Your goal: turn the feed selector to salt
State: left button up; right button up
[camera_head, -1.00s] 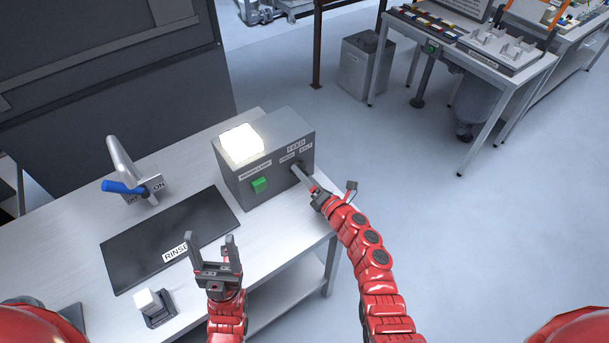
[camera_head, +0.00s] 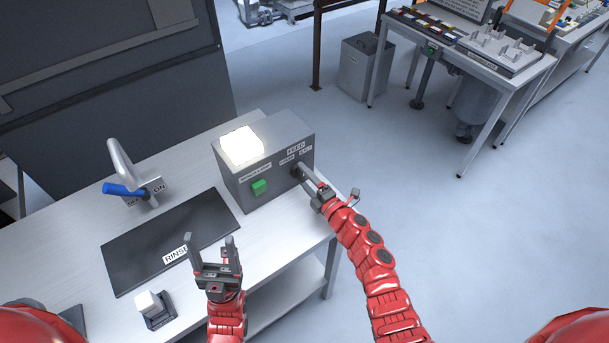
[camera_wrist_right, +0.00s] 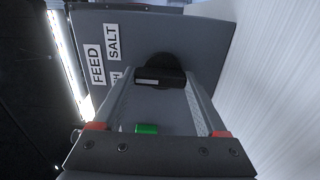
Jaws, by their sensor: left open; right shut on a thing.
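The feed selector is a dark knob (camera_wrist_right: 160,74) on the front of a grey box (camera_head: 228,180); in the right wrist view its bar carries a white mark. The mark lies at the bar's left end, on the side of the labels, roughly level with a partly hidden label ending in "H". The SALT label (camera_wrist_right: 113,42) is above that one, beside the FEED label (camera_wrist_right: 97,66). My right gripper (camera_head: 303,174) is shut on the knob, a finger on each side of the bar. My left gripper (camera_head: 214,243) is open and empty over the table's front.
A green button (camera_head: 259,187) is on the same box, left of the knob, and a lit white panel (camera_head: 241,144) is on top. A blue-handled tap (camera_head: 124,189), a dark RINSE mat (camera_head: 135,258) and a small white-topped block (camera_head: 150,304) stand left on the table.

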jog(key=m+p, duration=0.2)
jog(key=m, duration=0.3)
jog(key=shift+r, duration=0.15)
jog(key=shift+d+f+m+p, duration=0.1)
jog(key=shift+f+m+p, duration=0.1)
jog(key=shift+m+p, duration=0.55)
jog(key=shift+m, duration=0.25)
jog(key=o, duration=1.3)
jog(key=b+v, duration=0.5)
jog(key=v, duration=1.2)
jog(key=shift+s, duration=0.15)
